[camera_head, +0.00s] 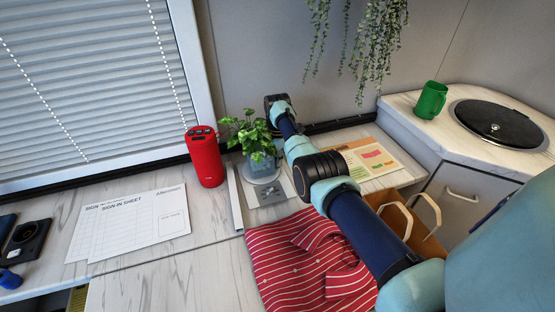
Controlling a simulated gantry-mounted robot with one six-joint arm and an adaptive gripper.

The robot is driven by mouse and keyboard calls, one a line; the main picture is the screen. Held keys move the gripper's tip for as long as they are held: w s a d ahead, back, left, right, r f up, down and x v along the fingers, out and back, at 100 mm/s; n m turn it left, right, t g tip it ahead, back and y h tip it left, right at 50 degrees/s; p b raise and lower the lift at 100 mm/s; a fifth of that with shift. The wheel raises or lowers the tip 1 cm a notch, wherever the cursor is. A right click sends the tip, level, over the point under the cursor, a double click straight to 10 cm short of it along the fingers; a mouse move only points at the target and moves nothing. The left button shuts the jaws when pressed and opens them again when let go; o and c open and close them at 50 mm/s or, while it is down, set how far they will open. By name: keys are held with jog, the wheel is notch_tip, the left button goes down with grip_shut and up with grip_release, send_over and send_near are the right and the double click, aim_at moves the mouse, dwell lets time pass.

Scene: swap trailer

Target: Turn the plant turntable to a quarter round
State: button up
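A leafy green plant (246,131) stands in a blue-grey pot (262,165) on the far side of the table, right of the red speaker. A pale round turntable (266,179) shows as a rim under the pot. In front of it lies a grey plate (271,193) with a dark mark. My arm reaches from the lower right, and its wrist is just right of and above the plant. The arm's end hides my gripper, so its fingers and any contact with the pot or turntable cannot be seen.
A red speaker (205,157) stands left of the plant. A red striped shirt (298,262) and a brown bag (396,217) lie nearer, under my arm. Sign-in sheets (137,222) are at left. A green mug (431,100) stands on the right counter. Vines hang above.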

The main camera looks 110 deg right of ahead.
jog(key=o, duration=0.4)
jog(key=shift+c, duration=0.2)
jog(key=shift+r, duration=0.1)
notch_tip(320, 180, up, 12)
dwell(0.5)
